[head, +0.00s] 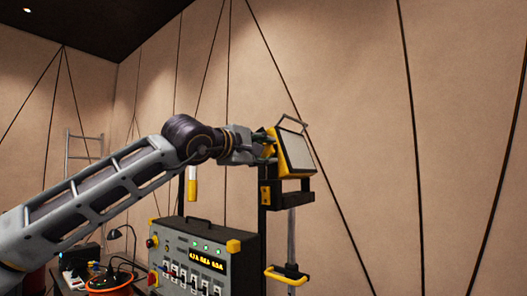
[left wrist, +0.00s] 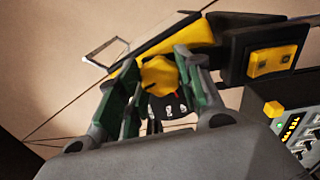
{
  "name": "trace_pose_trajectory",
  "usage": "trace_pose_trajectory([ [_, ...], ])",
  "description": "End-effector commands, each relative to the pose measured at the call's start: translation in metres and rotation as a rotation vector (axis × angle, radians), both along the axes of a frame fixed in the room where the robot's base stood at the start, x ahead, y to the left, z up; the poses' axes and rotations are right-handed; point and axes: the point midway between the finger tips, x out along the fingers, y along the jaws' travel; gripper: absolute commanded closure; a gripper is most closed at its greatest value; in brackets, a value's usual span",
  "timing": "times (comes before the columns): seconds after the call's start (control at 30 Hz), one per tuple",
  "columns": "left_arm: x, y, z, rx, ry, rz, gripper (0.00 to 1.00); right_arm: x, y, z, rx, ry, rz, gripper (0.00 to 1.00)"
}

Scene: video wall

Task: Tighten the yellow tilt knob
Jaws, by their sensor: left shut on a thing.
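The yellow tilt knob (left wrist: 160,75) sits between the two fingers of my left gripper (left wrist: 155,90) in the left wrist view, and the fingers are shut on it. The knob is on the side of a yellow and black work lamp (head: 293,152), which stands tilted on a black bracket on a pole. In the head view my left gripper (head: 264,147) reaches the lamp's left side, and the knob is hidden behind the fingers. The lamp also shows in the left wrist view (left wrist: 195,38). My right gripper is not in view.
Below the lamp stands a grey control box (head: 205,258) with yellow corners, switches and a lit display. A yellow handle (head: 287,275) is on the lamp pole. A cluttered table with an orange-rimmed container (head: 110,284) is at lower left. The right side is open before a panelled wall.

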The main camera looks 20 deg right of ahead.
Motion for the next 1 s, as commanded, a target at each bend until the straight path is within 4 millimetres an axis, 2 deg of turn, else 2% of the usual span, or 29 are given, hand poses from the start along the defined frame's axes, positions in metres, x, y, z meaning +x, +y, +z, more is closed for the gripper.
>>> trace_pose_trajectory([
  [0.37, 0.000, -0.001, -0.001, 0.167, -0.209, 0.000, 0.88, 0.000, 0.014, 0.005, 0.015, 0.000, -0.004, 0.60],
  [0.63, 0.000, -0.001, -0.001, 0.224, -0.282, -0.001, 0.88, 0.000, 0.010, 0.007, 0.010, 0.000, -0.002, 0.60],
  [1.0, 0.000, -0.001, -0.002, 0.233, -0.296, -0.001, 0.88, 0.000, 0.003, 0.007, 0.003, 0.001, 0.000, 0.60],
])
